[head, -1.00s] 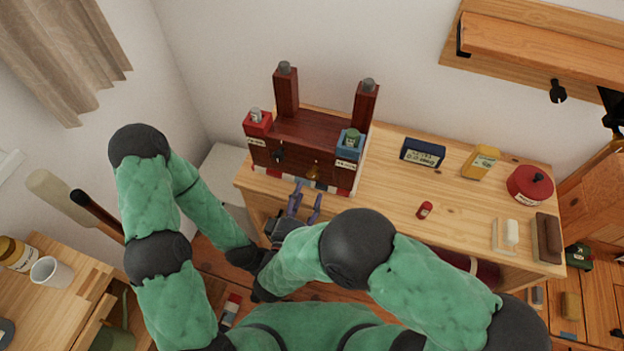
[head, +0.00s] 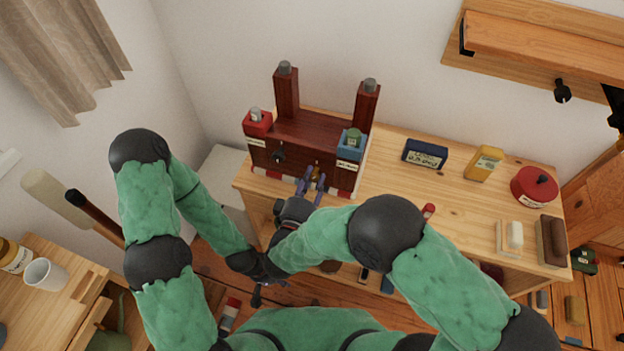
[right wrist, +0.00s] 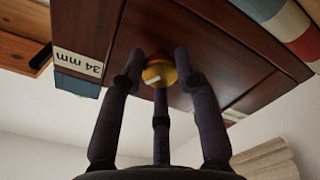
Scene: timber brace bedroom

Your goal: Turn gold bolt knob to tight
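The gold bolt knob (head: 316,167) is on the front of a dark red wooden brace (head: 300,130) on the bench. In the right wrist view the round gold knob (right wrist: 159,72) sits between the fingertips of my right gripper (right wrist: 158,78). The fingers are spread around it, with small gaps at the sides. In the head view my right gripper (head: 311,181) is in front of the knob and partly covers it. My left gripper (head: 270,284) is low beside my right forearm, partly hidden, and its fingers are unclear.
A black knob (head: 278,155) is left of the gold one. A red box (head: 257,124) and a blue box (head: 351,147) sit at the brace's ends. A blue display device (head: 425,153), yellow box (head: 484,163) and red tin (head: 534,186) stand on the bench (head: 395,190) to the right.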

